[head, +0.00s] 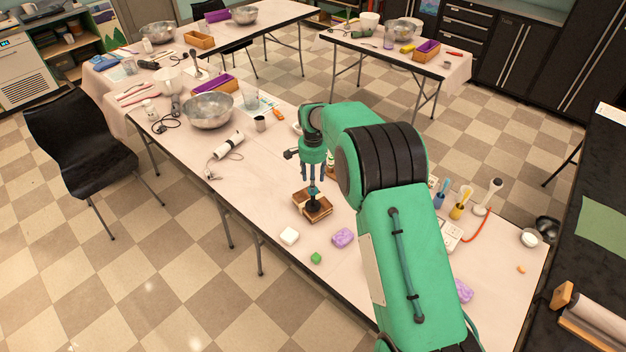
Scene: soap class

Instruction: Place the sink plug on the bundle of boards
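The bundle of boards (322,214), a brown wooden block-like stack, lies on the near table. A small dark piece with a round base and a thin upright stem, which looks like the sink plug (313,204), is on or just above the top of the boards. I cannot tell whether it touches them. My gripper (313,184) points straight down directly over the stem, its fingers around or just above the stem's top. The fingers are too small to show whether they are closed on it.
A white block (289,236), a green piece (316,258) and a purple soap (343,238) lie in front of the boards. My arm hides part of the table's right side.

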